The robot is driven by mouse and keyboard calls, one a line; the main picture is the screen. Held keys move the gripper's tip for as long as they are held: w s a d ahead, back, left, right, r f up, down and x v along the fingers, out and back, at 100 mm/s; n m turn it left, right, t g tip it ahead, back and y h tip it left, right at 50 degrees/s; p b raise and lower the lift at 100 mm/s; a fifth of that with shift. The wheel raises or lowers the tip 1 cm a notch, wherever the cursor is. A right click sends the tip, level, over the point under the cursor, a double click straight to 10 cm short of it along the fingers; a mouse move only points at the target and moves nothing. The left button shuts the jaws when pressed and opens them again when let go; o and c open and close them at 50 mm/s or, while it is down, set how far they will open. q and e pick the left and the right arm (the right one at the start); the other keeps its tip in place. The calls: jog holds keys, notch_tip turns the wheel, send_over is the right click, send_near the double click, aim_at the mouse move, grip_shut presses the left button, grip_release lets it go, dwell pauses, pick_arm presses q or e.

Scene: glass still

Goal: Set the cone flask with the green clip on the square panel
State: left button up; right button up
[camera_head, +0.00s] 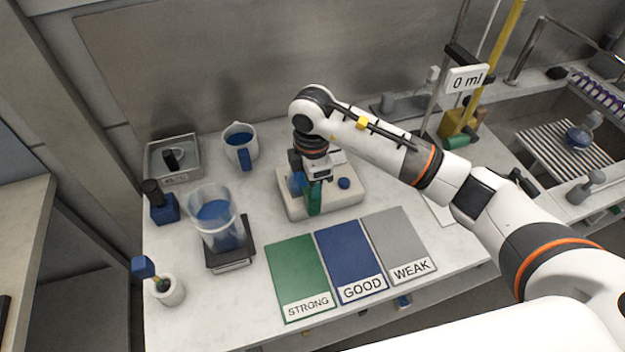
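A green clip (314,198) stands upright directly under my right gripper (314,184), over a pale, flat device with a square top (351,197). Blue liquid (295,182) shows just left of the clip, likely in the cone flask, but the gripper hides most of that vessel. The gripper points down at the clip. Its fingertips are too small and covered to show whether they grip the clip. I cannot tell whether the flask touches the panel. My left gripper is out of view.
A blue knob (343,183) is on the device. Green, blue and grey mats (298,277) lie in front. A beaker (216,220) stands on a black scale at left, a blue-filled jug (240,144) behind. Another flask (579,136) stands on a striped rack at right.

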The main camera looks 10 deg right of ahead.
jog(key=shift+w+r+p, duration=0.15)
jog(key=shift+r+p, duration=0.3)
jog(key=shift+r, duration=0.4)
jog(key=o, duration=0.5)
jog(key=shift+o, duration=0.2)
jog(key=shift+r, duration=0.55)
notch_tip(320, 180, up, 11)
jog(key=b, duration=0.2)
